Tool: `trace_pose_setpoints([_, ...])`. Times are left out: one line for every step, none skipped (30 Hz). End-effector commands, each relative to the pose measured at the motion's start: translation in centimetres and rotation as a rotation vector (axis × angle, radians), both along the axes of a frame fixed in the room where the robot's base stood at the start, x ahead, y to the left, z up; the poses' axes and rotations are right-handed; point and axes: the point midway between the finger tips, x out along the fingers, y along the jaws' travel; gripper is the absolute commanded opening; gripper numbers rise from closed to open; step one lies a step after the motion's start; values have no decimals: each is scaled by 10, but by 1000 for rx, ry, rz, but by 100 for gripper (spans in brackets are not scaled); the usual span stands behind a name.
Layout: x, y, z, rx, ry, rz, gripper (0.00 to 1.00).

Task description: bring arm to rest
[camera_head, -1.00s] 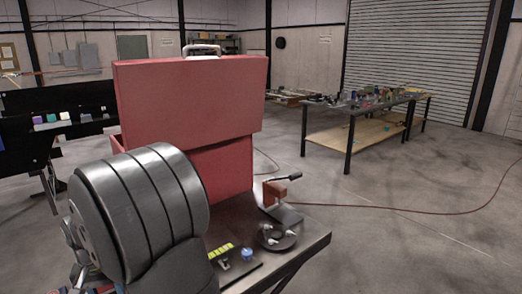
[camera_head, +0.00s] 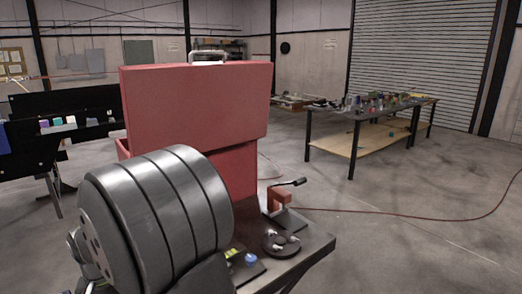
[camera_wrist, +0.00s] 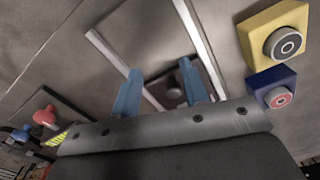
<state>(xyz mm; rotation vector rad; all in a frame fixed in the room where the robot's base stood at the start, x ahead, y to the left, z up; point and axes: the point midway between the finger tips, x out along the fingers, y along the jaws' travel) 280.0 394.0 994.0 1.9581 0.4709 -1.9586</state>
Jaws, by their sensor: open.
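My gripper (camera_wrist: 162,86) shows in the wrist view with two blue fingers spread apart and nothing between them. Behind the fingers is a grey surface with a dark round part (camera_wrist: 174,92) inside a pale-edged square; the distance to it is hard to judge. In the head view, my large grey arm link fills the lower left and hides part of the bench. My gripper is not visible there.
A red case (camera_head: 195,105) stands behind my arm. A dark bench (camera_head: 312,240) holds a round black fixture (camera_head: 281,243) and a red lever device (camera_head: 280,203). The wrist view shows a yellow button box (camera_wrist: 262,22) and a blue one (camera_wrist: 266,78). Floor at right is mostly clear.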

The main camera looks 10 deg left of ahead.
Motion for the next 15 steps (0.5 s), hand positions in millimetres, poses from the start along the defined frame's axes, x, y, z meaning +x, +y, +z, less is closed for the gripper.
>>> trace_pose_setpoints([-7,-7,1,0,-1,1,41])
trace_pose_setpoints([-11,-11,1,0,-1,1,41])
trace_pose_setpoints([-16,-16,1,0,0,1,41])
trace_pose_setpoints([-19,-20,1,0,0,1,41])
trace_pose_setpoints([-23,-23,1,0,0,1,41])
trace_pose_setpoints([-28,-28,1,0,-1,0,41])
trace_pose_setpoints([-32,-32,1,0,0,0,41])
trace_pose_setpoints([-35,-35,1,1,0,0,41])
trace_pose_setpoints([-40,-40,1,1,0,1,41])
trace_pose_setpoints([-44,-44,1,0,-1,1,41])
trace_pose_setpoints([-48,-48,1,0,0,1,41])
trace_pose_setpoints([-52,-52,1,0,-1,1,41])
trace_pose_setpoints([-56,-56,1,0,0,1,41])
trace_pose_setpoints([-59,-60,1,0,-1,1,41])
trace_pose_setpoints([-64,-65,0,0,0,1,41])
